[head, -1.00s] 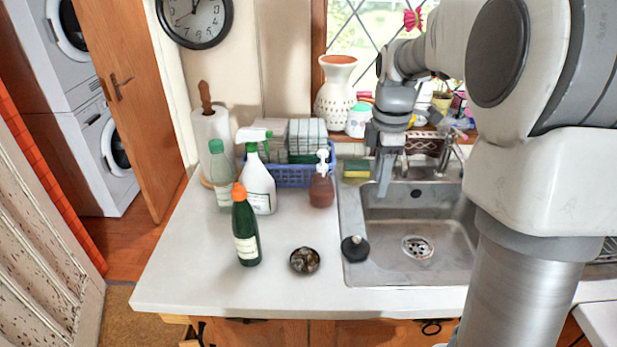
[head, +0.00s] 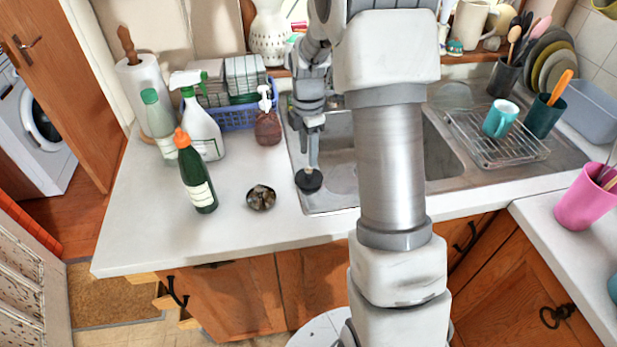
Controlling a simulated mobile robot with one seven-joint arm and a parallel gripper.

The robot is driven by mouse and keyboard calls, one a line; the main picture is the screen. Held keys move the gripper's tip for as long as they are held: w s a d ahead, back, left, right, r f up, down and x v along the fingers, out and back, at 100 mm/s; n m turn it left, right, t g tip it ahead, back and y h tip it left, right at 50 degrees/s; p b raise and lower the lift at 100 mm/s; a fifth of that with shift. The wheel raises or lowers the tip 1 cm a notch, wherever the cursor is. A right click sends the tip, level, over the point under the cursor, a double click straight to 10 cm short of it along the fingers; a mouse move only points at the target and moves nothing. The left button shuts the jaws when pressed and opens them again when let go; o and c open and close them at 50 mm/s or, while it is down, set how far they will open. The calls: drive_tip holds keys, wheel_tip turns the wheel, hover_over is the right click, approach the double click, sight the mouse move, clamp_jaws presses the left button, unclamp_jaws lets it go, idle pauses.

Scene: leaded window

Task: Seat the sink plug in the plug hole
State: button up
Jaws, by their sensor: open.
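The black sink plug (head: 308,181) lies on the near left rim of the steel sink (head: 332,203), beside the basin. My gripper (head: 313,164) points down right over the plug, its fingers at or just above the plug's top. It is open; I cannot tell whether the fingers touch the plug or stand around its knob. The plug hole in the basin floor is hidden, or nearly so, behind my arm.
A small dish (head: 261,198) stands on the counter left of the plug, with a dark green bottle (head: 196,174) and a soap dispenser (head: 268,122) nearby. A wire rack (head: 503,140) with a teal mug (head: 500,119) stands on the drainer.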

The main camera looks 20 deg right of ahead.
sight(307, 169)
drive_tip(key=shift+a+f, duration=0.15)
drive_tip(key=shift+f, duration=2.65)
drive_tip(key=shift+s, duration=0.1)
drive_tip(key=shift+c, duration=0.2)
clamp_jaws()
